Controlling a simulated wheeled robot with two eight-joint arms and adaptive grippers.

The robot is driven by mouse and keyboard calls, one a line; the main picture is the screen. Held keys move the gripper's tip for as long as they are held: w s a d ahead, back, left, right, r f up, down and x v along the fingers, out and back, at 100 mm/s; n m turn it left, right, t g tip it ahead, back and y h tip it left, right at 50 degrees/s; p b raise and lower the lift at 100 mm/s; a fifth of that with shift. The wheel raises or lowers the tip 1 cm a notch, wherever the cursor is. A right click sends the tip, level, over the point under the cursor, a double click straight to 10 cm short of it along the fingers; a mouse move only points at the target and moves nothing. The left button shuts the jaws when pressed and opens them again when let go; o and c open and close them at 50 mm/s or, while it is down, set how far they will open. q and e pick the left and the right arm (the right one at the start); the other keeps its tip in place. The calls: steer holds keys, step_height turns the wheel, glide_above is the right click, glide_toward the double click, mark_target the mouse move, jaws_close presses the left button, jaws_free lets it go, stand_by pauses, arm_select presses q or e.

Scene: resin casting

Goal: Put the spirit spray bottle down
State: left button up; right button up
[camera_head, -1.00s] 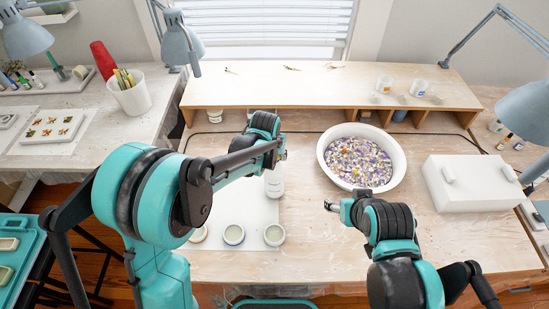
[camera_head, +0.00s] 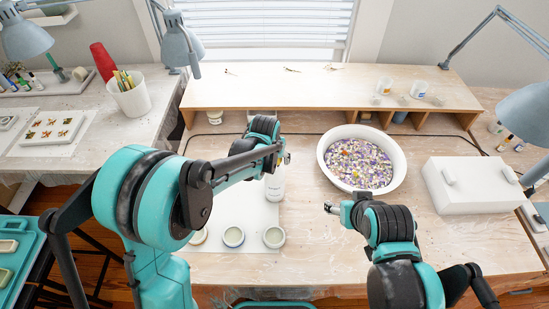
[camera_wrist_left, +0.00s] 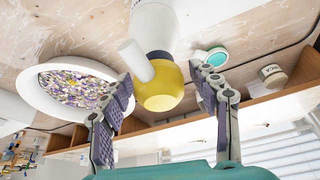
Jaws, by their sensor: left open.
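The spirit spray bottle (camera_head: 275,187) is white and stands on the white mat (camera_head: 251,213) in the head view, its top partly hidden by my left arm. In the left wrist view its white body (camera_wrist_left: 154,24) and yellow spray head (camera_wrist_left: 160,88) show. My left gripper (camera_wrist_left: 161,75) is open, with one finger on each side of the spray head and visible gaps. In the head view my left gripper (camera_head: 284,158) is at the bottle's top. My right gripper (camera_head: 332,208) hangs over the bench right of the mat; its jaws are too small to read.
Small round cups (camera_head: 233,236) stand on the mat's front edge. A white bowl of coloured chips (camera_head: 399,170) lies right of the bottle, and a white box (camera_head: 470,187) farther right. A wooden shelf (camera_head: 310,95) runs along the back. The bench's front right is clear.

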arm_select(q)
steer(key=p+v, duration=0.2)
steer(key=v, duration=0.9)
steer(key=s+a+r+n+t+y, duration=0.1)
steer(key=s+a+r+n+t, duration=0.1)
steer(key=s+a, duration=1.4)
steer(key=s+r+n, duration=0.1)
steer(key=s+r, duration=0.1)
steer(key=s, duration=0.2)
steer(key=shift+s+a+t, duration=0.25)
steer(key=shift+a+t, duration=0.05)
steer(key=shift+t, duration=0.1)
step_height(320, 180, down, 9)
steer(key=b, duration=0.8)
steer(key=shift+r, duration=0.2)
